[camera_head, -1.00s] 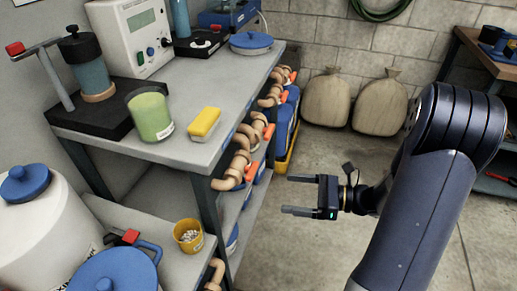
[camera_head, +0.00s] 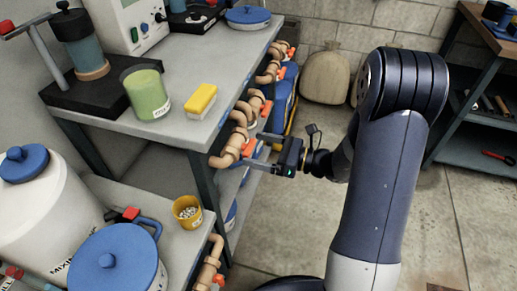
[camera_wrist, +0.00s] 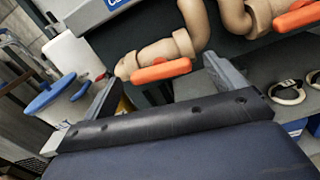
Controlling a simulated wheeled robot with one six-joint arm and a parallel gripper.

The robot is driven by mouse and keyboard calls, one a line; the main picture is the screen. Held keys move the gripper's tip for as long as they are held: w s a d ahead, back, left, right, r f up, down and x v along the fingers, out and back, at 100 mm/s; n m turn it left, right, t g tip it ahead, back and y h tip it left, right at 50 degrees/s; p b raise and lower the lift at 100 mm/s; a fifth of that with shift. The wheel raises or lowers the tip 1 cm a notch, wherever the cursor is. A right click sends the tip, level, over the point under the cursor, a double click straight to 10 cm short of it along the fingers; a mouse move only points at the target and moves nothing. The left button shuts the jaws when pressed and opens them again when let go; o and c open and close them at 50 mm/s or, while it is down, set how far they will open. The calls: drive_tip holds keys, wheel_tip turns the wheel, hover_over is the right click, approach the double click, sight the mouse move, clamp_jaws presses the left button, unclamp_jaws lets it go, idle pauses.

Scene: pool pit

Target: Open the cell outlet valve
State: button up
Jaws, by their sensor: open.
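Tan pipes with orange-handled valves run along the shelf's side edge. The nearest upper orange handle (camera_head: 249,147) is in front of my gripper (camera_head: 258,150), which is open with its fingertips close to the handle. In the wrist view this handle (camera_wrist: 160,71) lies crosswise between the two finger tips, on its tan valve body (camera_wrist: 150,56). I see no grip on it, and contact cannot be told. Further orange handles show behind it (camera_head: 266,109) and at the wrist view's upper right (camera_wrist: 298,17). No readable label tells which is the cell outlet valve.
The grey bench (camera_head: 190,125) carries a green beaker (camera_head: 147,92) and a yellow sponge (camera_head: 201,101). A lower shelf holds a yellow cup (camera_head: 187,211) and blue-lidded tubs. Another orange-handled pipe (camera_head: 218,278) is lower down. The floor (camera_head: 300,225) right of the bench is clear.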

drive_tip(key=shift+w+a, duration=0.1)
drive_tip(key=shift+a, duration=0.2)
drive_tip(key=shift+c, duration=0.3)
